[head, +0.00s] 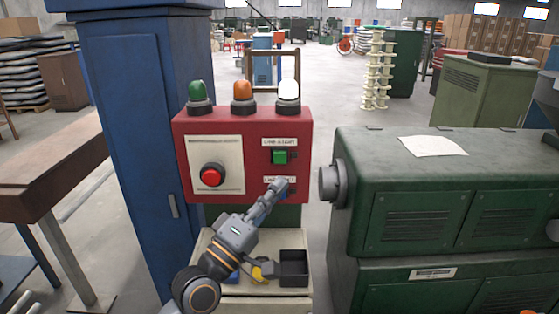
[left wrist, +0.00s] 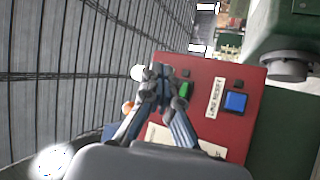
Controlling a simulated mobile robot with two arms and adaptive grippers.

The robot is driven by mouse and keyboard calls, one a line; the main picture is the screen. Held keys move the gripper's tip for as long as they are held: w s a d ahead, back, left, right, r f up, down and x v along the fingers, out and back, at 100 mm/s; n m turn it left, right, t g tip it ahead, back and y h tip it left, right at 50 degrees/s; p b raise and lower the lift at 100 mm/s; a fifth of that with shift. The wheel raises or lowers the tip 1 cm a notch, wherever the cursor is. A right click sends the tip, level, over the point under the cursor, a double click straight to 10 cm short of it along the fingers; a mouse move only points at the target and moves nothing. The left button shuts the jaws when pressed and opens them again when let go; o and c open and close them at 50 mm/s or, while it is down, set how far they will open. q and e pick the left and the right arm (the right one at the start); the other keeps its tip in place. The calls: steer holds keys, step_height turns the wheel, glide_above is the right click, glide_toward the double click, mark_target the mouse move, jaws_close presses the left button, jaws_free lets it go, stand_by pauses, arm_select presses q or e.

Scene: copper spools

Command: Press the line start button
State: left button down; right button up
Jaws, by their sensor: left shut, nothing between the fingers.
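A red control box (head: 249,131) carries a green button (head: 280,157) under a label that appears to read "LINE START". Below it is a second label, partly covered by my left gripper (head: 279,185), whose fingers are shut and empty. In the head view the fingertips lie just below the green button and hide most of the blue button. In the left wrist view the shut gripper (left wrist: 162,76) partly covers the green button (left wrist: 185,90); the blue button (left wrist: 236,102) shows clear beside the label "LINE RESET". I cannot tell whether the fingertips touch the panel. My right gripper is not in view.
A red mushroom button (head: 211,175) sits on the box's pale left plate. Green, orange and white lamps (head: 242,92) stand on top. A dark green machine (head: 450,185) is close on the right, and a blue cabinet (head: 130,120) on the left. A black bin (head: 293,268) sits below.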

mark_target(280, 157)
arm_select(q)
steer(key=w+b, duration=0.5)
steer(key=w, duration=0.3)
stand_by(1.2)
steer(key=shift+w+b, duration=0.3)
steer(key=shift+w, duration=0.15)
